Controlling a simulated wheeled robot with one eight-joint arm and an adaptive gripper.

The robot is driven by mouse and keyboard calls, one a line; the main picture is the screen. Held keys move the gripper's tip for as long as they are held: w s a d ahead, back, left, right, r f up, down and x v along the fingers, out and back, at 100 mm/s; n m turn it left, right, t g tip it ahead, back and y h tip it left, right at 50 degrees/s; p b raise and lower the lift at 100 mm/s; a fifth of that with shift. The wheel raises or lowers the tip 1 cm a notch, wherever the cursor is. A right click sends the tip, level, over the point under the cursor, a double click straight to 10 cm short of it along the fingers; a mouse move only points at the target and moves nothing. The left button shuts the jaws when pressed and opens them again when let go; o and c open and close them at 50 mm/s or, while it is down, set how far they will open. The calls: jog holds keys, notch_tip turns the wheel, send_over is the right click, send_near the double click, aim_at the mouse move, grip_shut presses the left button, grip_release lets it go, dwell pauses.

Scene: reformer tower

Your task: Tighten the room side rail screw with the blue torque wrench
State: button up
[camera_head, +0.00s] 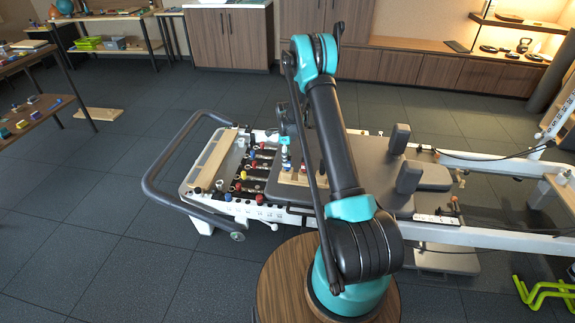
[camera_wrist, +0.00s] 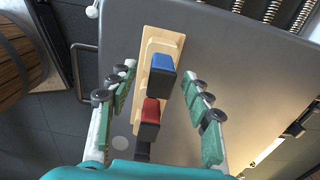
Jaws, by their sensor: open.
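A blue-topped tool (camera_wrist: 162,72), which looks like the blue torque wrench, stands in a pale wooden rack (camera_wrist: 150,47). A red-topped tool (camera_wrist: 150,112) stands beside it, with a black piece (camera_wrist: 143,147) below it in the wrist view. My gripper (camera_wrist: 159,76) is open, with its green-padded fingers on either side of the rack and the blue top between them, not closed on it. In the head view the rack (camera_head: 294,181) sits on the grey reformer carriage, partly behind my arm. The white near-side rail (camera_head: 475,235) runs right; I cannot pick out its screw.
The reformer's springs with coloured ends lie left of the carriage, inside a dark looped bar (camera_head: 150,185). Grey shoulder blocks (camera_head: 409,177) stand to the right. A round wooden top (camera_head: 285,277) is under my arm. A green stand (camera_head: 545,292) is at lower right. Open floor lies left.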

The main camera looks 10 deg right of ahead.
jog(key=shift+d+f, duration=0.2)
jog(key=shift+f, duration=1.35)
jog(key=shift+d+f, duration=0.15)
jog(key=shift+f, duration=1.4)
grip_shut()
